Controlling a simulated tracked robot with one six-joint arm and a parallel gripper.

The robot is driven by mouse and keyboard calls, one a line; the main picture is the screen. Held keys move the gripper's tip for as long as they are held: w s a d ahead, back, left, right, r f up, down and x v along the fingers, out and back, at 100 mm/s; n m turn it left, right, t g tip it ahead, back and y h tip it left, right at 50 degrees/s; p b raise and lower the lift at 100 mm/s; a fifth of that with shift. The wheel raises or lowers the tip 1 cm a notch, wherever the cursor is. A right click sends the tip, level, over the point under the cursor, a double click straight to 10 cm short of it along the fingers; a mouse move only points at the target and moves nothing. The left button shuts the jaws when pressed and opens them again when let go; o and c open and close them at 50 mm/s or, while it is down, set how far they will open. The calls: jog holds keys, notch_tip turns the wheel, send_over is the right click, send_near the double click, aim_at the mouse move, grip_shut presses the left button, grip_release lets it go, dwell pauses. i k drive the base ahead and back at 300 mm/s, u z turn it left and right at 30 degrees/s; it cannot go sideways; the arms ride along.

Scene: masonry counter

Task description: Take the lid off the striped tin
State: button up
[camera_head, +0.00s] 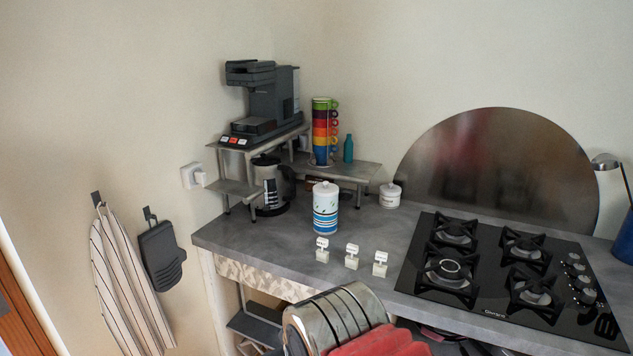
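The striped tin (326,218) stands upright on the grey counter, left of the hob and near the middle of the picture. It is a white cylinder with blue bands and dark marks. Its white lid (326,187) with a small knob sits on top. My gripper is not in this view, so I cannot tell where it is relative to the tin.
Three small white holders (351,257) stand in front of the tin. A white lidded jar (389,196) is behind it to the right. A shelf (345,170) with stacked coloured cups (322,135) is behind. The black hob (430,275) lies right.

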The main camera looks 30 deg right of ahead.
aim_at(326, 189)
jog(key=z, duration=0.05)
jog(key=i, duration=1.15)
jog(key=z, duration=0.05)
